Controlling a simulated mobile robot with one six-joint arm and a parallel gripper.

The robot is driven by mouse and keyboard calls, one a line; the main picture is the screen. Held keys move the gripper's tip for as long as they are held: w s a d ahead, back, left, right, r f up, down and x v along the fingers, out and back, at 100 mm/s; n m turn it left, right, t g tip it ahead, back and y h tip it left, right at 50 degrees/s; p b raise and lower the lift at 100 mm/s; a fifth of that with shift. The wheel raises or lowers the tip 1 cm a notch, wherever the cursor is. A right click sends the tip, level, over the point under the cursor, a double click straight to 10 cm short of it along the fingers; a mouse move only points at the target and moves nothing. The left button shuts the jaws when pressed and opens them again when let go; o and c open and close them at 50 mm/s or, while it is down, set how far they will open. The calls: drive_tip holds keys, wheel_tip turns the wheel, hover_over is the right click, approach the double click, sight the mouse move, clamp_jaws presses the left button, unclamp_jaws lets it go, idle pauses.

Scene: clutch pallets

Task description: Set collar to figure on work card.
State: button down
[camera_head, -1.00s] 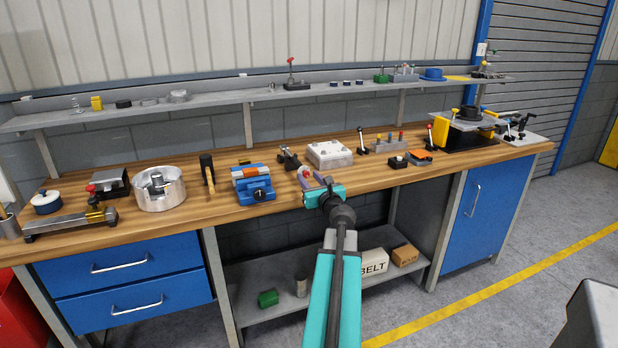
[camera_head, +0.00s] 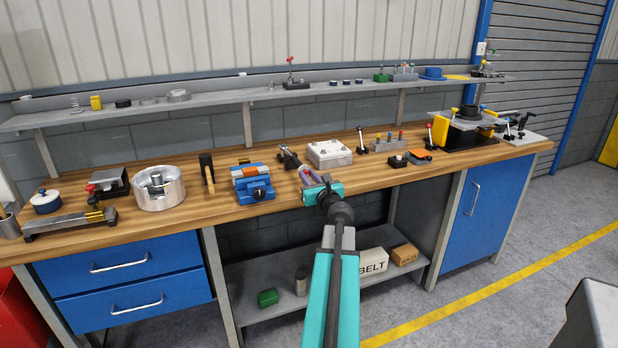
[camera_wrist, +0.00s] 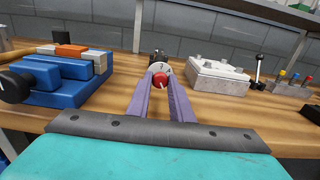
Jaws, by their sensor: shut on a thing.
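A small red round knob (camera_wrist: 161,80) sits between the tips of my gripper's purple fingers in the wrist view. A pale round dial or collar (camera_wrist: 158,67) with a dark mark shows just behind it, on a dark fixture (camera_wrist: 158,55). My gripper (camera_wrist: 160,84) is shut on the red knob. The marks on the dial are too small to read. I cannot make out a work card.
A blue vise-like block (camera_wrist: 60,75) stands close on the left. A pale block with bolts (camera_wrist: 218,78) is on the right, beside a black lever (camera_wrist: 257,68). The wooden bench (camera_head: 225,210) has free room along its front edge. A shelf (camera_head: 220,103) runs behind.

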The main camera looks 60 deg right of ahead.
drive_tip(key=shift+a+f+n+b, duration=0.1)
drive_tip(key=shift+f+n+b, duration=0.05)
drive_tip(key=shift+n+b, duration=0.3)
drive_tip(key=n+b, duration=0.3)
drive_tip(key=b, duration=0.1)
drive_tip(key=shift+f, duration=0.1)
drive_tip(key=n+b, duration=0.3)
drive_tip(key=n, duration=0.1)
drive_tip(key=shift+b, duration=0.3)
drive_tip(key=n+b, duration=1.5)
drive_tip(key=shift+b, duration=0.35)
drive_tip(key=n+b, duration=0.4)
drive_tip(key=shift+n, duration=0.35)
drive_tip(key=shift+r+n+b, duration=0.3)
drive_tip(key=shift+n+b, duration=0.55)
drive_tip(key=shift+n, duration=0.35)
